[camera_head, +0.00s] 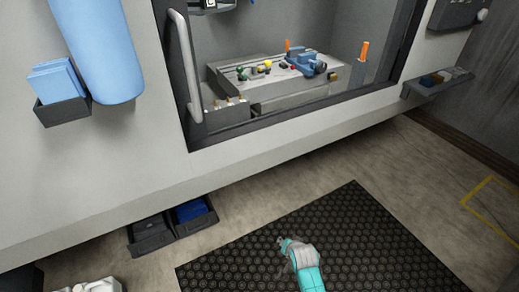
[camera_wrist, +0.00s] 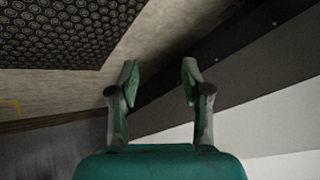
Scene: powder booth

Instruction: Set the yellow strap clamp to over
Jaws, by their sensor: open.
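A small yellow piece (camera_head: 268,63), which looks like the yellow strap clamp, sits on the grey machine table (camera_head: 240,88) inside the booth opening. It is too small to tell which way its lever lies. A green piece (camera_head: 240,68) and a red piece (camera_head: 254,70) sit to its left. My gripper (camera_head: 285,242) is low in the picture above the black mat, outside the booth and far from the clamp. In the wrist view my gripper (camera_wrist: 160,75) has its two fingers apart with nothing between them.
The opening has a dark frame and a grey handle (camera_head: 188,65) at left. The mat (camera_head: 350,235) is clear; dark bins (camera_head: 152,234) lie beside it.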

